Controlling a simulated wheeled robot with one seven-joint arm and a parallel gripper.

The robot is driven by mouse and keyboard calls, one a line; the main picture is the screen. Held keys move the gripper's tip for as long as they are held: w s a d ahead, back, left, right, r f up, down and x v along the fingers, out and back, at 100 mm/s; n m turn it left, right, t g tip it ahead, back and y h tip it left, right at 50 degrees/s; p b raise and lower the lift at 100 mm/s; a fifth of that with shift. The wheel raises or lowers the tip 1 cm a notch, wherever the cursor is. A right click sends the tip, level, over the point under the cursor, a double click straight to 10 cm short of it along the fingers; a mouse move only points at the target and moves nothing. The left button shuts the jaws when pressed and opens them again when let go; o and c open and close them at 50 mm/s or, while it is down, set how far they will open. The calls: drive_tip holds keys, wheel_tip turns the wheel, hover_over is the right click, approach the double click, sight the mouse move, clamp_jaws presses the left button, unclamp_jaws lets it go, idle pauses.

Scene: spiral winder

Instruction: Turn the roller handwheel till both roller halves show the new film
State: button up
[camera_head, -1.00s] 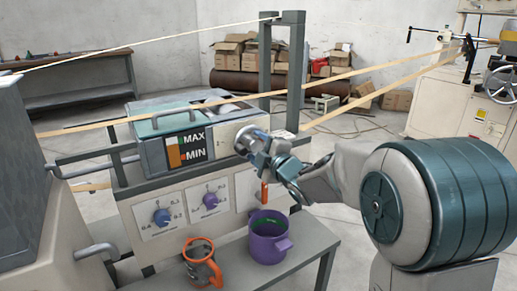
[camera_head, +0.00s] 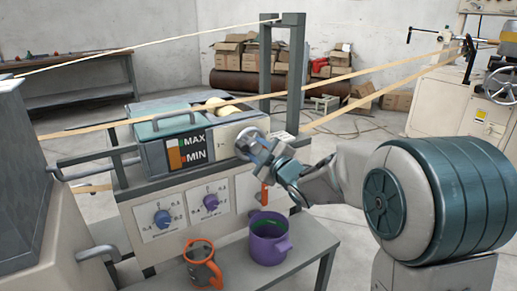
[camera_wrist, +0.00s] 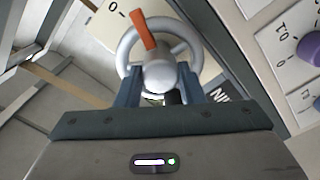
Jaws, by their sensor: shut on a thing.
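The roller handwheel (camera_head: 246,143) sits on the front of the winder's box, at the right of the level gauge. In the wrist view the handwheel (camera_wrist: 180,30) is a grey ring with an orange mark (camera_wrist: 143,30) near its top. My gripper (camera_wrist: 160,84) is shut on the handwheel's round hub, one finger on each side. In the head view my gripper (camera_head: 266,153) hides part of the wheel. Two rounded cream roller parts (camera_head: 215,102) show in the box opening behind the tan film strip (camera_head: 235,102), which partly covers them. I cannot tell their film apart.
A teal lid with a handle (camera_head: 175,125) and a MAX/MIN gauge (camera_head: 187,152) are left of the wheel. Dials (camera_head: 161,218) line the panel below. An orange mug (camera_head: 201,262) and a purple pot (camera_head: 268,240) stand on the low bench (camera_head: 312,245).

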drive_tip(key=m+p, duration=0.1)
drive_tip(key=m, duration=0.2)
drive_tip(key=shift+r+m, duration=0.15)
drive_tip(key=shift+m, duration=0.25)
drive_tip(key=m+p, duration=0.1)
drive_tip(key=m, duration=0.2)
drive_tip(key=shift+d+m+p, duration=0.1)
drive_tip(key=shift+m+p, duration=0.2)
drive_tip(key=shift+p, duration=0.1)
drive_tip(key=m+p, duration=0.2)
drive_tip(key=m, duration=0.1)
drive_tip(key=shift+m, duration=0.3)
drive_tip(key=m+p, duration=0.2)
drive_tip(key=m, duration=0.2)
drive_tip(key=shift+m, duration=0.3)
drive_tip(key=m+p, duration=0.3)
drive_tip(key=shift+w+m, duration=0.1)
drive_tip(key=shift+m, duration=0.2)
drive_tip(key=m+p, duration=0.2)
drive_tip(key=m, duration=0.1)
drive_tip(key=shift+m, duration=0.3)
drive_tip(key=m+p, duration=0.2)
drive_tip(key=m, duration=0.1)
drive_tip(key=shift+p, duration=0.35)
drive_tip(key=shift+m+p, duration=1.05)
drive_tip(key=shift+m, duration=0.85)
